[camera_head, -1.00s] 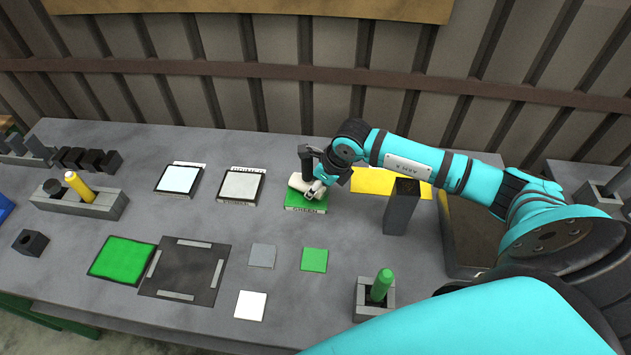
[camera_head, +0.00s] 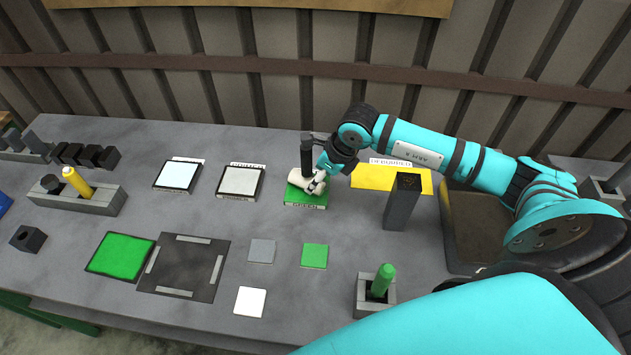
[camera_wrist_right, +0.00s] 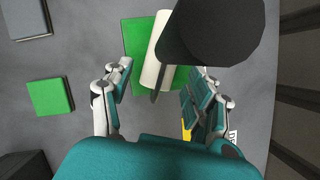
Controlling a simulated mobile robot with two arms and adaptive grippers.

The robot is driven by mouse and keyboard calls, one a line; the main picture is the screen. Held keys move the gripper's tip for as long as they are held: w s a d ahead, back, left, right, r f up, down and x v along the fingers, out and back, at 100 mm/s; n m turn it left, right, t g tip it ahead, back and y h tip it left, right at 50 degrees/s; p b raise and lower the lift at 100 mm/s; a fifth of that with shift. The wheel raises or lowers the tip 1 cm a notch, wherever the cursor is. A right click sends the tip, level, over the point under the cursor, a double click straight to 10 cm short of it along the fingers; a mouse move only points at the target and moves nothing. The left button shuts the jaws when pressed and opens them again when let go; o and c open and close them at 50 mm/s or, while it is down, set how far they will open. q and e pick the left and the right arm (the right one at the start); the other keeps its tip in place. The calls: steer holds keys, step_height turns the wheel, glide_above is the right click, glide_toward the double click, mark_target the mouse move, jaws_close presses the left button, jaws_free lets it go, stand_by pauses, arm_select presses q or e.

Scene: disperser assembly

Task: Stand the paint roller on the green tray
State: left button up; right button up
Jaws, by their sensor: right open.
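The paint roller has a white roll (camera_head: 303,184) and a black handle (camera_head: 307,150). It stands on the green tray (camera_head: 305,205), roll down on the tray and handle pointing up. In the right wrist view the white roll (camera_wrist_right: 157,52) lies over the green tray (camera_wrist_right: 134,42), partly covered by the wide black handle end (camera_wrist_right: 215,30). My right gripper (camera_head: 322,178) is beside the roller on its right. In the wrist view my right gripper (camera_wrist_right: 160,85) has its fingers apart with nothing clamped between them. My left gripper is not in view.
A dark upright block (camera_head: 402,203) and a yellow tray (camera_head: 372,178) are right of the roller. White trays (camera_head: 239,182) stand to its left. A small green square (camera_head: 314,256) and a holder with a green peg (camera_head: 381,281) are in front.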

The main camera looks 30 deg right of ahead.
steer(key=b+v, duration=0.2)
steer(key=v, duration=0.7)
steer(key=shift+s+r, duration=0.1)
